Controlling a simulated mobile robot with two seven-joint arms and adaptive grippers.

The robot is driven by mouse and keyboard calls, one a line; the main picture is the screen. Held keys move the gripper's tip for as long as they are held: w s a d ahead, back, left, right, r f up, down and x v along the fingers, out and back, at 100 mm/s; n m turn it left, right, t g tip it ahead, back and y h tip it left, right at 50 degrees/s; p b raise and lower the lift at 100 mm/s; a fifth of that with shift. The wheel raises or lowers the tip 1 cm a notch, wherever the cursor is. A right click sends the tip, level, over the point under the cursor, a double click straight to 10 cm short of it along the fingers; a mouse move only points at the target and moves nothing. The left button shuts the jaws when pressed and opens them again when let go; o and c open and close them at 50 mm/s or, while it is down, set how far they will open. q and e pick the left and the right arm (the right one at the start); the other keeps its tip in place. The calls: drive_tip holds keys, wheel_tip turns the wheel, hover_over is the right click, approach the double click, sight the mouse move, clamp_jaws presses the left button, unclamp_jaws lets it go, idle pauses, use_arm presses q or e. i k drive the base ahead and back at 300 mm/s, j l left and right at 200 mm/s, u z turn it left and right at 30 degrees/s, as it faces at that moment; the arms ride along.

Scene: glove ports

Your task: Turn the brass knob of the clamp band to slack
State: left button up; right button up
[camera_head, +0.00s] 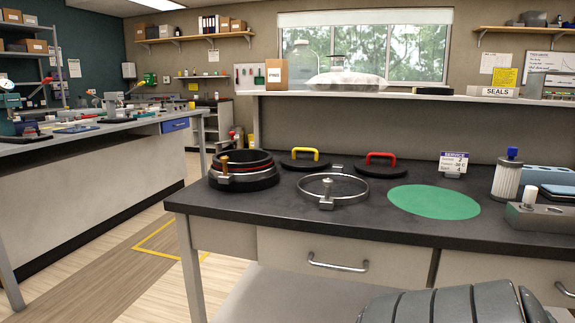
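A black ring port (243,168) stands at the left end of the dark bench top. A metal clamp band (250,178) runs around it. The brass knob (224,163) stands upright at the band's front left, above a small metal block. Whether the band is tight or slack cannot be told from here. A second metal ring (360,195) lies loose on the bench to the right, with a pale knob and a block at its front. Neither of my grippers is in view.
Behind are a yellow-handled black lid (304,165) and a red-handled one (381,171). A green disc (434,202) lies right, by a service sign (453,162), a white canister (506,180) and a grey block (545,217). A grey ribbed form (455,305) fills the bottom right.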

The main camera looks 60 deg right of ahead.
sight(225, 160)
drive_tip(key=z, duration=1.65)
